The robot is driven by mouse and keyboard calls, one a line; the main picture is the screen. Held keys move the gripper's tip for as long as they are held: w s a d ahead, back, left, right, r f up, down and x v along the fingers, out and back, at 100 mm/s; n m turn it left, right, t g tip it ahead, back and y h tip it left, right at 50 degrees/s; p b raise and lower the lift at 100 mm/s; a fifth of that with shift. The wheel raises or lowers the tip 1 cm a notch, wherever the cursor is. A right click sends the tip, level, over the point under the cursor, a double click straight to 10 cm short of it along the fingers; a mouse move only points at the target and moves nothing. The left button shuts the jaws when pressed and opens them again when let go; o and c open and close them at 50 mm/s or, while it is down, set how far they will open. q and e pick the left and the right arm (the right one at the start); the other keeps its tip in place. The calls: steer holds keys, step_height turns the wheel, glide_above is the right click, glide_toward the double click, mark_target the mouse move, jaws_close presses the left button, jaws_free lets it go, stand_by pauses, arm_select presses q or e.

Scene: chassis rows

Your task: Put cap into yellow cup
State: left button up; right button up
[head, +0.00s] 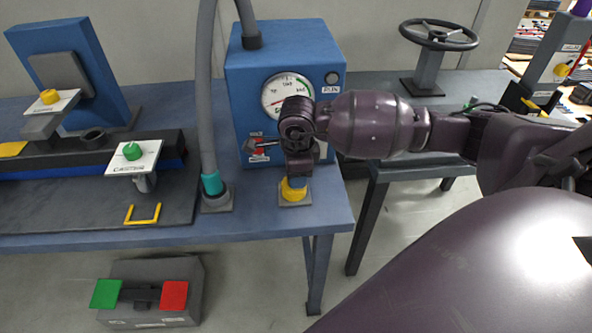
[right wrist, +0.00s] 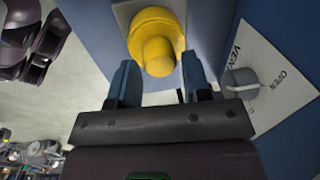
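A yellow round piece with a narrower round knob on top (head: 293,190) sits on a small grey plate at the front right corner of the blue bench; it also shows in the right wrist view (right wrist: 157,45). I cannot tell whether it is the cap, the yellow cup or both together. My right gripper (head: 296,180) points down over it. In the right wrist view its two blue fingers (right wrist: 163,82) are apart, one on each side of the knob, with no clear contact. My left gripper is in neither view. No other clear cap or cup shows.
A blue gauge box (head: 284,85) with a lever stands right behind the gripper. A grey hose (head: 206,100) with a teal collar rises to its left. A green knob (head: 132,151) stands farther left. A pedal box (head: 150,311) is on the floor, a handwheel (head: 438,35) at the back right.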

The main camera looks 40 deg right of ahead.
steer(key=shift+o, duration=1.2)
steer(key=shift+r, duration=0.25)
step_height(320, 180, up, 5)
steer(key=shift+s+a+r+p, duration=0.1)
steer(key=shift+s+p, duration=0.05)
steer(key=shift+p, duration=0.25)
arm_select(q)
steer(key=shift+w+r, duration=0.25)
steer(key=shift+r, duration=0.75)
arm_select(e)
steer(key=shift+s+a+r, duration=0.1)
steer(key=shift+s+r, duration=0.1)
steer(key=shift+r, duration=1.1)
steer(key=shift+s+a+r, duration=0.1)
steer(key=shift+s+r, duration=0.05)
steer(key=shift+r, duration=1.15)
